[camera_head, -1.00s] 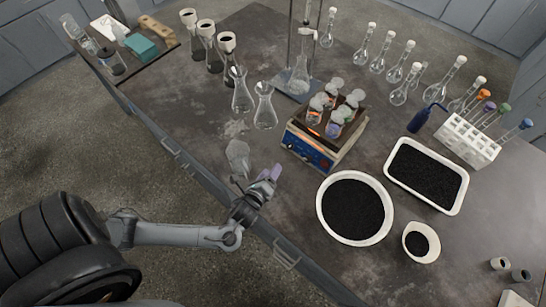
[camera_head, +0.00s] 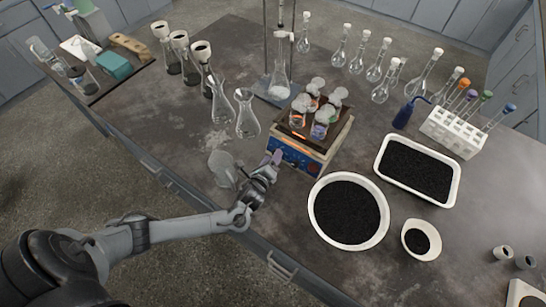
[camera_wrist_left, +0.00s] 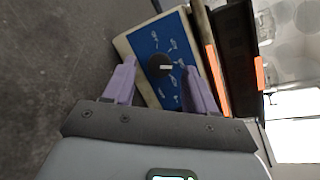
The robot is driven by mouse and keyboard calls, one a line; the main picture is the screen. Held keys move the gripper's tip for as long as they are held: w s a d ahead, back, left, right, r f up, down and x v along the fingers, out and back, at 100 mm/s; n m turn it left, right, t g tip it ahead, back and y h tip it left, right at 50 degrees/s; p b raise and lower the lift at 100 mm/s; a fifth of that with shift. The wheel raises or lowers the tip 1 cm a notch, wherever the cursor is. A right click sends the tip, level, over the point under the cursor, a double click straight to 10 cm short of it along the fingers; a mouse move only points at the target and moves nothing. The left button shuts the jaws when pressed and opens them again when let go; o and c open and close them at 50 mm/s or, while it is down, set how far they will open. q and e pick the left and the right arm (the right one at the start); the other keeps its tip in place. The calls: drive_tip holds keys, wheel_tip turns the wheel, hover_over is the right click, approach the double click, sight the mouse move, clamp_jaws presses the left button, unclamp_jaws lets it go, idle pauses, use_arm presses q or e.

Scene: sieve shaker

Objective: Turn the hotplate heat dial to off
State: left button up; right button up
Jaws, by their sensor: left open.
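The hotplate (camera_head: 318,160) stands on the bench with a blue front panel and several small glass vessels on its top plate. In the left wrist view its blue panel (camera_wrist_left: 150,42) carries a round black dial (camera_wrist_left: 159,65) with a pale pointer mark. An orange glow (camera_wrist_left: 259,73) shows along the heating plate. My left gripper (camera_head: 277,158) is at the front left of the hotplate. In the left wrist view its two purple fingers (camera_wrist_left: 159,72) are open, one on either side of the dial; whether they touch it I cannot tell. My right gripper is not in view.
A round white bowl of black granules (camera_head: 374,233) stands right of my left gripper, with a rectangular white tray (camera_head: 452,190) beyond. Glass flasks (camera_head: 247,124) stand left of the hotplate.

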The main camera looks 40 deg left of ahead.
use_arm(q)
drive_tip(key=shift+x, duration=0.8)
